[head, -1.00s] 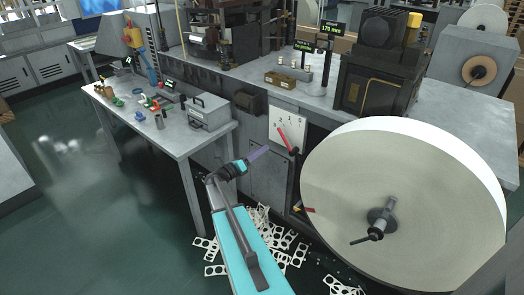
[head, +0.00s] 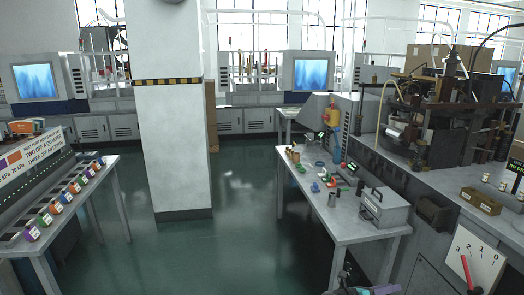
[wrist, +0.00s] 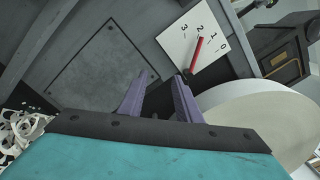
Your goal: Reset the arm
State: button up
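My gripper (wrist: 158,95) shows in the wrist view with its two purple fingers apart and nothing between them. It points toward the grey machine side, near a white plate (wrist: 172,41) numbered 0 to 3 with a red pointer (wrist: 196,54). The pointer's tip is near the 2. In the head view only a small part of my arm's end (head: 372,290) shows at the bottom edge, and the fingers are not clear there. The numbered plate (head: 486,258) is at the lower right of that view.
A grey workbench (head: 350,228) with small parts and a metal box (head: 384,208) stands right of centre. A white pillar (head: 172,120) stands left of centre, with a table of coloured rolls (head: 62,205) at left. Green floor (head: 235,235) between them is clear.

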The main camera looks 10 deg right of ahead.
jog(key=s+a+f+m+g+y, duration=0.2)
jog(key=s+a+f+m+y, duration=0.2)
jog(key=s+a+f, duration=0.65)
jog(key=s+a+f+m+g+y, duration=0.1)
jog(key=s+a+f+m+y, duration=0.35)
jog(key=s+a+f, duration=0.65)
jog(key=s+a+f+m+y, duration=0.1)
jog(key=s+a+m+y, duration=0.2)
jog(key=a+m, duration=0.3)
jog(key=s+a+f+m+g+y, duration=0.1)
jog(key=s+a+f+m+y, duration=0.1)
jog(key=a+m, duration=0.4)
jog(key=s+a+f+m+g+y, duration=0.1)
jog(key=s+a+m+y, duration=0.3)
jog(key=a, duration=0.7)
jog(key=shift+s+a+f+m, duration=0.45)
jog(key=shift+s+m, duration=0.2)
jog(key=shift+m, duration=0.4)
jog(key=shift+y, duration=0.25)
jog(key=shift+d, duration=0.2)
